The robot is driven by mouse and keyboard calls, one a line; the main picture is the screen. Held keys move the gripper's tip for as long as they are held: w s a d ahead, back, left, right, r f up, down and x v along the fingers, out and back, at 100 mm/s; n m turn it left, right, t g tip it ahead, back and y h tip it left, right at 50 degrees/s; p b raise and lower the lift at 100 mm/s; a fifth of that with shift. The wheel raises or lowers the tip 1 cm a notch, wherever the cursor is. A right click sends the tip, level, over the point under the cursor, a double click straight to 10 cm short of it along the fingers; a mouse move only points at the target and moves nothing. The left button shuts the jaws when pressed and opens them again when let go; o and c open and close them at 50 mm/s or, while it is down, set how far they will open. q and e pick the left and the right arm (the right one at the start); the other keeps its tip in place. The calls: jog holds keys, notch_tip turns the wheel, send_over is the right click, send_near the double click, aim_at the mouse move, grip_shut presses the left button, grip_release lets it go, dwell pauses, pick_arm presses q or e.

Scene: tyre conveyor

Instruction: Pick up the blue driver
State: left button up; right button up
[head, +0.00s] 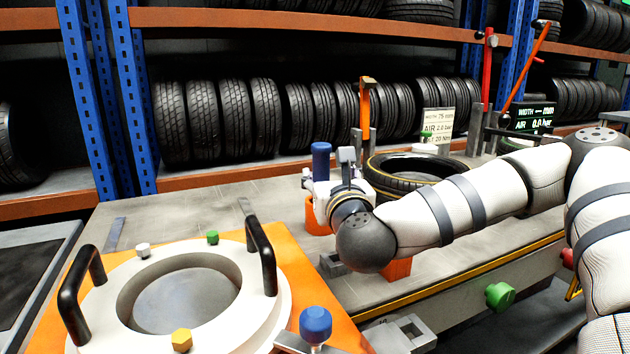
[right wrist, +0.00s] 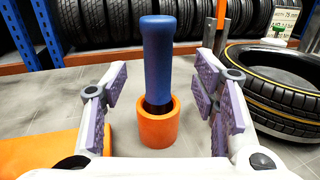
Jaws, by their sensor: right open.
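The blue driver (head: 321,160) stands upright in an orange cup on the conveyor table. In the right wrist view the blue driver (right wrist: 158,58) rises from the orange cup (right wrist: 158,124), its lower end hidden inside. My right gripper (right wrist: 162,95) is open, with one finger on each side of the driver and a visible gap at both sides. In the head view my right gripper (head: 335,180) is close in front of the driver and hides part of the orange cup (head: 316,222). My left gripper is not in view.
A tyre (head: 415,172) lies flat right of the driver, beside my right arm. An orange plate with a white ring fixture (head: 85,325) and black handles stands at the front left. An orange-handled tool (head: 365,105) stands behind. Tyre racks fill the back.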

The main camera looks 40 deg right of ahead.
aim_at(322, 166)
jog(key=x, duration=0.7)
jog(key=shift+w+r, duration=0.1)
jog(key=shift+a+r, duration=0.1)
jog(key=shift+r, duration=0.05)
jog(key=c, duration=1.3)
